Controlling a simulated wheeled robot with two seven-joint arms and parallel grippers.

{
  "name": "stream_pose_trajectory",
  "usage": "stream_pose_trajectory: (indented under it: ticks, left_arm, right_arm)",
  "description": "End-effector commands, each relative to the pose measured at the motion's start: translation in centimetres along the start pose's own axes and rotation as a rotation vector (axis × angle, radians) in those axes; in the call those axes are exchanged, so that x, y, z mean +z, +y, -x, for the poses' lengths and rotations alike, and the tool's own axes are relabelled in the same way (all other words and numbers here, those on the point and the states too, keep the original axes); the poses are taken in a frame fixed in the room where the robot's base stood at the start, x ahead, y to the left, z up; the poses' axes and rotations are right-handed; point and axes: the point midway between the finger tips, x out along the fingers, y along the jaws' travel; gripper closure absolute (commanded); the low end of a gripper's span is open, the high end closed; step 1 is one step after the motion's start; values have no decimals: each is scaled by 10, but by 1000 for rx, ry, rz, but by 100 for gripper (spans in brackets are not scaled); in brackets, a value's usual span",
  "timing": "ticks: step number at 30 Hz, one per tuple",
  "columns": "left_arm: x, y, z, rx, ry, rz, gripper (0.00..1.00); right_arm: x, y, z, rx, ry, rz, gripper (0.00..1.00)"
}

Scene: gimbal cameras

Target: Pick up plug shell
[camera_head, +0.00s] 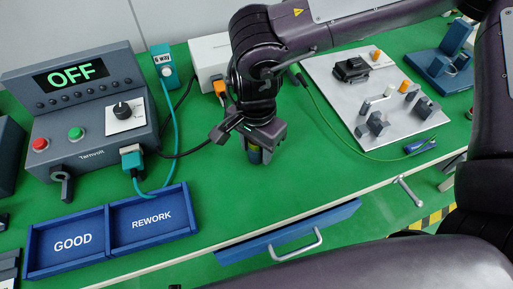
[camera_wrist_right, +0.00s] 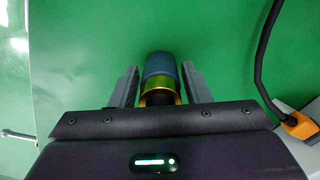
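The plug shell (camera_wrist_right: 160,70) is a blue-grey cylinder with a gold ring, seen in the right wrist view between the two fingers of my right gripper (camera_wrist_right: 161,88). Narrow green gaps show between the fingers and the shell, so the gripper looks open around it. In the head view my right gripper (camera_head: 258,142) points down over the green table, and a small part of the shell (camera_head: 255,156) shows beneath it, mostly hidden by the gripper. My left gripper is not in view.
Blue GOOD (camera_head: 32,243) and REWORK (camera_head: 190,208) trays lie at the front left. A tester (camera_head: 85,110) reading OFF stands behind them. A grey fixture plate (camera_head: 340,92) is at the right. A cable (camera_wrist_right: 262,60) runs near the gripper. Green table in front is clear.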

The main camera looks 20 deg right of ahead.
Motion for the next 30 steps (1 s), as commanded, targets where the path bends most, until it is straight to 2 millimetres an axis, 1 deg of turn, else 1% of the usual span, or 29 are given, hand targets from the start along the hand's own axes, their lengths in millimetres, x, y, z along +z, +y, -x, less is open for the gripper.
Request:
stream_pose_trajectory:
  ticks: [1,6,7,14,19,23,26,30]
  left_arm:
    - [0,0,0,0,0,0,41]
    - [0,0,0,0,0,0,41]
    - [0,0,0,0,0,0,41]
    - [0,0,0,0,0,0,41]
    - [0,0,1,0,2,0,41]
    - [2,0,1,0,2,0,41]
    - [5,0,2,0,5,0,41]
    - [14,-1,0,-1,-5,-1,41]
  right_arm:
    - [0,0,0,0,0,0,64]
    - [0,0,0,0,0,0,86]
    - [0,0,0,0,0,-1,89]
    - [0,0,1,-1,0,-1,90]
    - [0,0,10,-1,0,-1,90]
    - [0,-1,28,-4,0,-1,90]
    - [0,-1,49,-5,0,-1,90]
    - [0,-2,90,-8,0,-1,90]
